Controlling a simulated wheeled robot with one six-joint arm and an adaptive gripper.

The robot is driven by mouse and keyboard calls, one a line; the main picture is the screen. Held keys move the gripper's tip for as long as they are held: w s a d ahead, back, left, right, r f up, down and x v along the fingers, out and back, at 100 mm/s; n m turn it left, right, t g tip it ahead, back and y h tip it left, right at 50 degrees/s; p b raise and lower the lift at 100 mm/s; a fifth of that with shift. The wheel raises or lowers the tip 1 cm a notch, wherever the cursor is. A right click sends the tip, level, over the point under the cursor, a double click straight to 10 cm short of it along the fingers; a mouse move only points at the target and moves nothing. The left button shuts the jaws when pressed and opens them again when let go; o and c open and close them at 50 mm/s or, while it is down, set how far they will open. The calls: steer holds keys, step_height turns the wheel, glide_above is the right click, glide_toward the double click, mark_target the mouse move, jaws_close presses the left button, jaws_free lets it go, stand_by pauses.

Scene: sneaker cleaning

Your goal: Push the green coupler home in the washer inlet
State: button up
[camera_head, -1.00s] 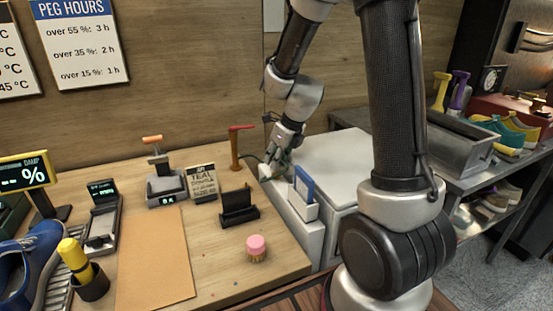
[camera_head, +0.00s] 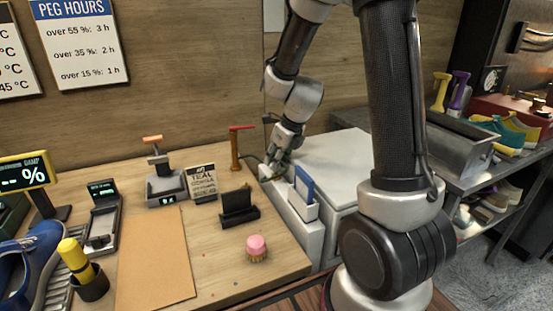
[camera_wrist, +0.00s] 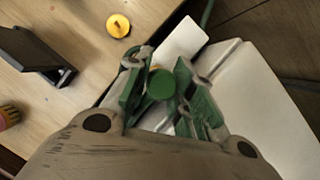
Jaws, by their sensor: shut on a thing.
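My gripper (camera_wrist: 158,92) is shut on the green coupler (camera_wrist: 161,84), whose round green end shows between the fingers in the wrist view. In the head view my gripper (camera_head: 277,160) points down at the left back edge of the white washer (camera_head: 340,158). The washer's white top also shows in the wrist view (camera_wrist: 250,105). The inlet is hidden under the gripper and coupler, so I cannot tell how deep the coupler sits. A green hose (camera_wrist: 207,14) runs off at the top of the wrist view.
A blue card (camera_head: 304,184) stands in a white holder at the washer's left side. A red-handled tap (camera_head: 236,148) rises behind on the wooden bench. A black stand (camera_head: 239,208) and a pink-topped brush (camera_head: 257,248) stand on the bench. A grey metal trough (camera_head: 448,143) is right of the washer.

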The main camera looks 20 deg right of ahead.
steer(key=shift+f, duration=0.5)
steer(key=o, duration=1)
steer(key=shift+o, duration=0.2)
steer(key=shift+r, duration=0.1)
steer(key=shift+r, duration=0.1)
steer(key=v, duration=0.7)
steer(key=shift+s+r, duration=0.25)
steer(key=shift+r, duration=0.05)
steer(key=shift+a, duration=0.1)
